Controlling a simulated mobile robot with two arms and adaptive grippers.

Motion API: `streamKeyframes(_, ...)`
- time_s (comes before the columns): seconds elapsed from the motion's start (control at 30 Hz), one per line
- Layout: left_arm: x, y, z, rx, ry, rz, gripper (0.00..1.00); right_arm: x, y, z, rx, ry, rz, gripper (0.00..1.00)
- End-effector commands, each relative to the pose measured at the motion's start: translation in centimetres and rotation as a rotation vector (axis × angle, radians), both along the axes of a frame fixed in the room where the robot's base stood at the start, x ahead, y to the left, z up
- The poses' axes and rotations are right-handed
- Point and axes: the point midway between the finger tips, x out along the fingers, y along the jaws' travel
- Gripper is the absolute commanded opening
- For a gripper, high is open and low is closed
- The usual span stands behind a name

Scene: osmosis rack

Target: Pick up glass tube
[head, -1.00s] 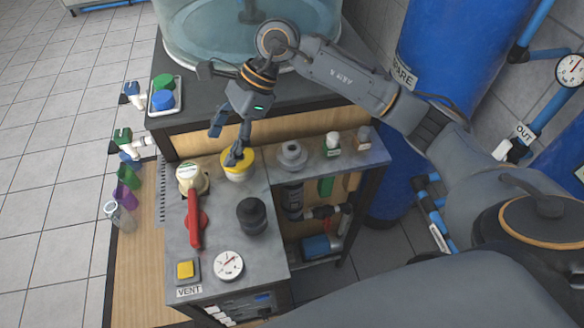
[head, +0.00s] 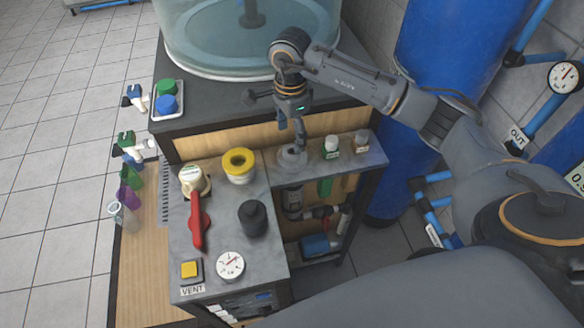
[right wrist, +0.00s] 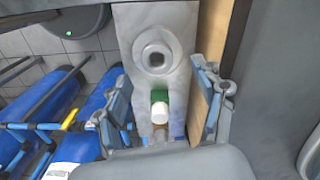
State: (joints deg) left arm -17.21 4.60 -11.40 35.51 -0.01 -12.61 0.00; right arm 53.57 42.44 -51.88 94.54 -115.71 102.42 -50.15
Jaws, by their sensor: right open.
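In the right wrist view my right gripper (right wrist: 163,105) is open, with nothing held. My left gripper is not in view.
The shelf holds a white-capped bottle (head: 331,146) and a brown-labelled bottle (head: 361,142). A yellow ring fitting (head: 239,166), red-handled valve (head: 198,222), black knob (head: 253,217) and gauge (head: 230,265) stand on the bench. A large clear tank (head: 215,50) stands behind.

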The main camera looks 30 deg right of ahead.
Motion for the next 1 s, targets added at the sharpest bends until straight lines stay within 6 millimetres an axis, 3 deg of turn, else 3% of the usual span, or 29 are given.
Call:
streamKeyframes(0.23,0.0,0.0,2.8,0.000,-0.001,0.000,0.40,-0.7,-0.2,-2.9,0.000,0.009,-0.001,0.69)
streamKeyframes(0.4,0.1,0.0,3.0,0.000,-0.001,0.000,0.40,-0.5,-0.2,-4.9,0.000,0.002,-0.001,0.69)
streamKeyframes(0.63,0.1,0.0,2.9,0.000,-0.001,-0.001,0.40,-0.4,-0.2,-5.2,0.000,0.001,0.000,0.69)
streamKeyframes(0.67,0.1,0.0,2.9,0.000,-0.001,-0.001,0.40,-0.4,-0.2,-5.2,0.000,0.001,0.000,0.67)
streamKeyframes(0.87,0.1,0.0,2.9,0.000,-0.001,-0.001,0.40,-0.4,-0.2,-5.2,0.000,0.001,0.000,0.26)
streamKeyframes(1.0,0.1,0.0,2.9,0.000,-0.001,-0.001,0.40,-0.4,-0.2,-5.1,0.000,0.001,-0.001,0.25)
